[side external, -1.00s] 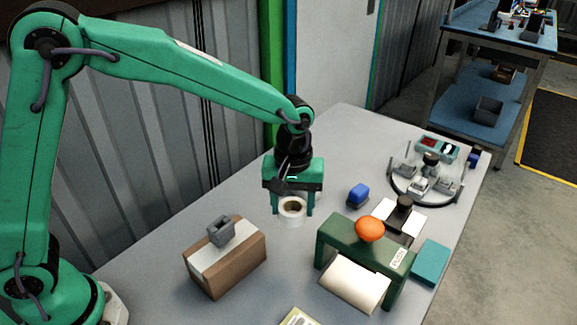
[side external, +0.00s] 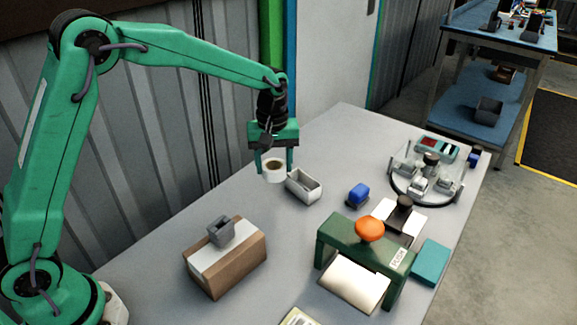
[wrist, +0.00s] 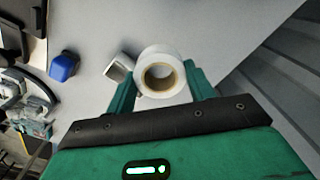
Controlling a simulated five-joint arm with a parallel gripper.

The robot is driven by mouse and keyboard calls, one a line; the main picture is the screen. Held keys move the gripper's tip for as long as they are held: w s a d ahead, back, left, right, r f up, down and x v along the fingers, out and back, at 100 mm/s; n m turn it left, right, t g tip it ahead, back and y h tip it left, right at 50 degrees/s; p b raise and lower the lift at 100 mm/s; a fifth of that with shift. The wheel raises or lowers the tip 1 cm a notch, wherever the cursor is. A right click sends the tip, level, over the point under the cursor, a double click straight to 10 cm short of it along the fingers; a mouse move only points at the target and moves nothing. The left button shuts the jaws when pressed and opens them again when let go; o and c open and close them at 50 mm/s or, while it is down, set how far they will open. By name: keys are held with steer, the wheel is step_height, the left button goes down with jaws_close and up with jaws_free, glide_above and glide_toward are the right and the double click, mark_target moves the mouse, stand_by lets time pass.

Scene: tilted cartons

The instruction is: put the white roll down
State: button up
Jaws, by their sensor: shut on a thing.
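The white roll (side external: 273,172) has a brown core and is held between the fingers of my gripper (side external: 273,168), over the back part of the grey table. My gripper is shut on it. In the wrist view the roll (wrist: 160,73) shows end-on between the green fingertips (wrist: 162,88). I cannot tell exactly how far its underside is from the table.
A small open white box (side external: 304,187) stands just right of the roll. A carton (side external: 226,262) with a grey block on top is in front. A blue object (side external: 358,194) and a green press (side external: 365,262) with an orange knob are to the right. The table (side external: 340,130) behind is clear.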

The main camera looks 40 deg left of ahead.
glide_above(260, 182)
step_height(260, 182, down, 7)
steer(key=shift+w+r, duration=0.1)
steer(key=shift+f, duration=2.05)
steer(key=shift+f, duration=0.15)
steer(key=o, duration=1)
steer(key=shift+r, duration=6.2)
